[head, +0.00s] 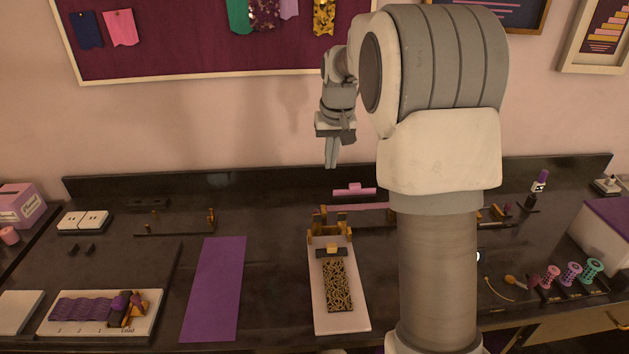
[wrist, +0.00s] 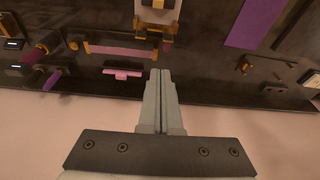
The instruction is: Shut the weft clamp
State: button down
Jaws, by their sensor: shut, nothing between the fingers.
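A white board (head: 348,315) lies at the middle of the dark counter with a black-and-gold patterned piece (head: 339,285) on it. A gold clamp-like fixture (head: 330,229) stands at its far end and also shows at the top of the wrist view (wrist: 157,31). I cannot tell for sure which part is the weft clamp, or whether it is open. My gripper (head: 331,165) is shut and empty, pointing down above the back of the counter, apart from the fixture. Its fingers also show in the wrist view (wrist: 161,73).
A pink handled bar (head: 354,189) lies behind the fixture, below my gripper. A purple mat (head: 214,290) lies left of the board. A low rail with a gold post (head: 176,228) stands behind the mat. Colored spools (head: 572,272) stand at the right. My arm hides some counter.

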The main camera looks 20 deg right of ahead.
jog(key=shift+g, duration=0.5)
jog(key=w+d+f, duration=0.1)
jog(key=w+f, duration=0.2)
jog(key=f, duration=0.4)
jog(key=w+d+f+p, duration=0.1)
jog(key=w+d+f, duration=0.1)
jog(key=f, duration=0.4)
jog(key=w+d+f+p, duration=0.1)
jog(key=w+d+f, duration=0.1)
jog(key=w+f, duration=0.2)
jog(key=shift+d+f, duration=0.2)
jog(key=shift+f, duration=1.65)
jog(key=s, duration=0.2)
jog(key=s+p, duration=0.1)
jog(key=shift+s+a+r, duration=0.3)
jog(key=shift+a+r, duration=0.05)
jog(key=shift+r, duration=0.05)
jog(key=shift+s+f+b, duration=0.1)
jog(key=shift+b, duration=0.45)
jog(key=shift+s+t, duration=0.1)
jog(key=shift+t, duration=0.3)
